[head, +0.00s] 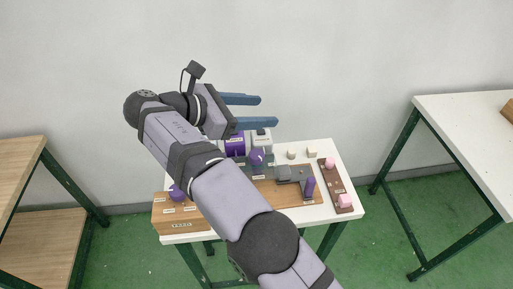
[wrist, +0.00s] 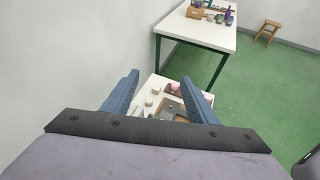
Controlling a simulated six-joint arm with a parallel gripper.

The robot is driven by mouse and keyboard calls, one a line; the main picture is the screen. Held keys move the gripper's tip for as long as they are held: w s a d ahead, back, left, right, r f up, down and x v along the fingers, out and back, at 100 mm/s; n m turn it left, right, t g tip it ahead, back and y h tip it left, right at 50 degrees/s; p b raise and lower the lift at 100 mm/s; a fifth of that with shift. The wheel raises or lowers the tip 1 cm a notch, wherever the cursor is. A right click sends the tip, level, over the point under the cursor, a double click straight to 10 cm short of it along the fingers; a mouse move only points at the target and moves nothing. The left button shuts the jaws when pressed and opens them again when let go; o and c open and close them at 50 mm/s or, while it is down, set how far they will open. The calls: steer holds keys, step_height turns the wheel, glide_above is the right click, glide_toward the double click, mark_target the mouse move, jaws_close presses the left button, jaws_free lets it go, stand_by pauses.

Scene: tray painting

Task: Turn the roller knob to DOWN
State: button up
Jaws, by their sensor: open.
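My gripper (head: 268,110) is open and empty, raised above the back of the small white table (head: 324,148), its blue fingers pointing right. In the wrist view its fingers (wrist: 160,77) are spread apart with part of the table between and below them. A purple round knob (head: 177,192) sits at the left on a wooden box with small labels. Another purple knob-like piece (head: 256,157) stands near the table's back middle. The labels are too small to read, so I cannot tell which is the roller knob or its setting. My arm hides the middle of the box.
A purple unit (head: 235,147) and a grey-white unit (head: 261,141) stand at the back. A grey clamp-like piece (head: 290,174), a purple upright piece (head: 310,187) and a brown strip with pink blocks (head: 336,184) are at the right. Other tables flank this one.

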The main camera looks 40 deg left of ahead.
step_height(320, 180, up, 5)
glide_above(257, 158)
steer(key=d, duration=0.1)
steer(key=d+r+n+t, duration=0.2)
steer(key=d+r, duration=0.2)
steer(key=d, duration=0.1)
steer(key=s+a+f+n+g+y, duration=0.1)
steer(key=f+n+y, duration=0.3)
steer(key=f, duration=0.7)
steer(key=s+a+f+n+g+y, duration=0.1)
steer(key=f+n+y, duration=0.4)
steer(key=f, duration=0.6)
steer(key=s+a+y, duration=0.1)
steer(key=s+y, duration=0.1)
steer(key=shift+s+a, duration=0.35)
steer(key=shift+s, duration=0.05)
steer(key=shift+w, duration=0.1)
